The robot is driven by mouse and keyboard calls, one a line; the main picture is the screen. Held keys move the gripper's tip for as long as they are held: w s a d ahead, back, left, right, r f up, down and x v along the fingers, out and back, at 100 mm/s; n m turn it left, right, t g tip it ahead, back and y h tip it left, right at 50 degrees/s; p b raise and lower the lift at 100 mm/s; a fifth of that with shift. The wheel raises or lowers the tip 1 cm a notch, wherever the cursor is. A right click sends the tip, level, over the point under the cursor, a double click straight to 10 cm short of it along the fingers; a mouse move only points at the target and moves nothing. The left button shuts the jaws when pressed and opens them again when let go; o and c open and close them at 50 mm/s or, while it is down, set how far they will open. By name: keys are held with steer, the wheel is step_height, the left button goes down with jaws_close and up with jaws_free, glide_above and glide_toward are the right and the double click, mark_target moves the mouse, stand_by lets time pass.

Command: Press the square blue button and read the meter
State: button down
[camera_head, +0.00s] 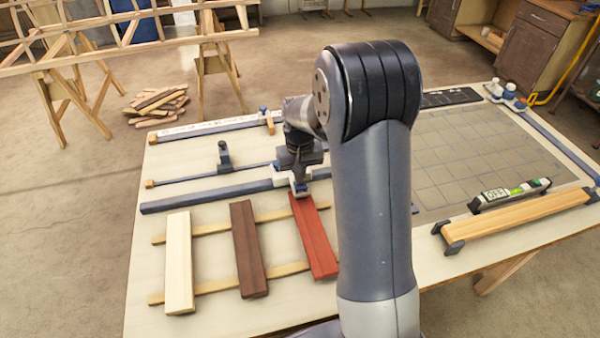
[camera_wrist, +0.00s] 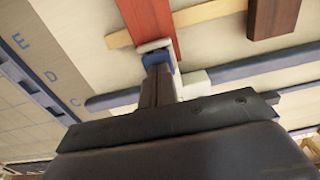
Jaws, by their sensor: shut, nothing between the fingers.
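My gripper (camera_head: 300,188) is shut and empty at the far end of the red lath (camera_head: 314,236), well left of the meter. In the wrist view my gripper (camera_wrist: 157,50) shows pale and blue parts at its tip, over the red lath (camera_wrist: 148,18). The meter is outside the wrist view.
A brown lath (camera_head: 249,248) and a cream lath (camera_head: 179,262) lie left of the red one on thin strips. Blue-grey rails with clamps lie behind. A gridded mat (camera_head: 480,150) covers the right, mostly bare. Dark brackets hold the light lath's ends.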

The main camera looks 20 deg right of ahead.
steer(key=shift+s+p, duration=0.2)
steer(key=shift+p, duration=0.25)
step_height(320, 180, up, 14)
steer(key=shift+w+p, duration=0.2)
steer(key=shift+p, duration=0.1)
stand_by(0.4)
